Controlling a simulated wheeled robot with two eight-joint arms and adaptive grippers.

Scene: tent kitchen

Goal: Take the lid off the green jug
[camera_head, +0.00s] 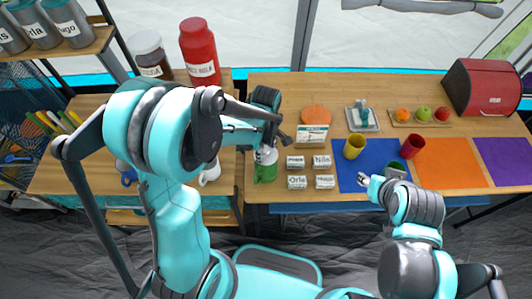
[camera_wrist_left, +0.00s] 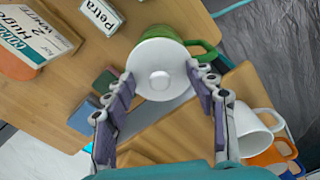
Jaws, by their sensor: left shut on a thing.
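The green jug (camera_head: 265,173) stands near the left edge of the main table. In the left wrist view its green body (camera_wrist_left: 163,31) and handle (camera_wrist_left: 208,48) show behind the white round lid (camera_wrist_left: 150,58), which has a knob in its middle. My left gripper (camera_head: 266,150) is above the jug. In the left wrist view its fingers (camera_wrist_left: 161,82) are closed against opposite sides of the lid. I cannot tell whether the lid still touches the jug's rim. My right gripper (camera_head: 370,183) is over the blue mat's front edge, away from the jug; its jaws are unclear.
Several small name cards (camera_head: 297,182) lie right of the jug. A yellow cup (camera_head: 354,147) and a dark green cup (camera_head: 394,168) are on the blue mat (camera_head: 375,150). A white mug (camera_head: 211,172) stands left of the jug, across a gap between tables.

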